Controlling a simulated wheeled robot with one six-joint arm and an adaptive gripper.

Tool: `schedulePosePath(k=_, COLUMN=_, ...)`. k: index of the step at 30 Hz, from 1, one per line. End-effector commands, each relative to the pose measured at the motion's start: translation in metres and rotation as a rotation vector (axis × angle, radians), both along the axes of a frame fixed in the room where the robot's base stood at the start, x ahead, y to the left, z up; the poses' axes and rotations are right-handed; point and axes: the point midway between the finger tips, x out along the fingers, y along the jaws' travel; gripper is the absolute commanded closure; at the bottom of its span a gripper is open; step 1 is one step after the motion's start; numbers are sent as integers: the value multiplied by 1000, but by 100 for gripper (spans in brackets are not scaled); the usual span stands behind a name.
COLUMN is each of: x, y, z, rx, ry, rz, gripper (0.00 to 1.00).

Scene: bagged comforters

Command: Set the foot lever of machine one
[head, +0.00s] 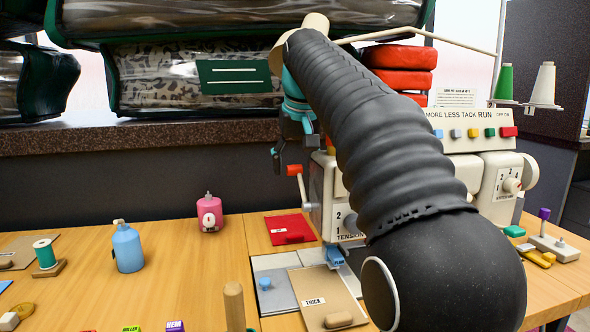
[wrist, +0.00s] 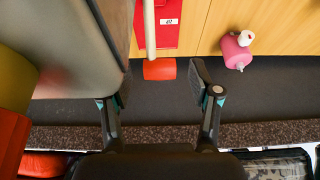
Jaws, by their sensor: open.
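A cream sewing machine (head: 326,195) stands on the wooden table, partly hidden behind my arm. On its left side is a lever with a red handle (head: 294,170) and a pale rod angled downward. In the wrist view the lever's orange-red handle (wrist: 159,69) is at the end of the pale rod, beside the machine body (wrist: 72,45). My gripper (head: 292,142) is open just above the handle. In the wrist view my gripper (wrist: 160,84) has a finger on each side of the handle's line, with visible gaps. Whether the handle is fully between the fingertips is unclear.
A red swatch (head: 289,229) lies left of the machine. A pink bottle (head: 209,214), a blue bottle (head: 128,248) and a green spool (head: 45,254) stand on the table. Bagged comforters (head: 195,75) rest on the ledge behind. Red folded cloths (head: 400,57) are stacked above the machine.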

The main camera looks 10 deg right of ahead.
Motion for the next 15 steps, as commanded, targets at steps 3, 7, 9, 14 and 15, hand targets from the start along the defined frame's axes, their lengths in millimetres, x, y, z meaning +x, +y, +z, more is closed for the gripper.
schedulePosePath(k=3, x=4, y=0, z=-11, rx=0, ry=1, rz=0, gripper=38)
schedulePosePath(k=7, x=7, y=0, z=-16, rx=0, ry=-1, rz=0, gripper=38)
schedulePosePath(k=9, x=7, y=0, z=-17, rx=0, ry=-1, rz=0, gripper=38)
schedulePosePath(k=14, x=7, y=0, z=-17, rx=0, ry=-1, rz=0, gripper=38)
schedulePosePath(k=15, x=7, y=0, z=-17, rx=0, ry=-1, rz=0, gripper=38)
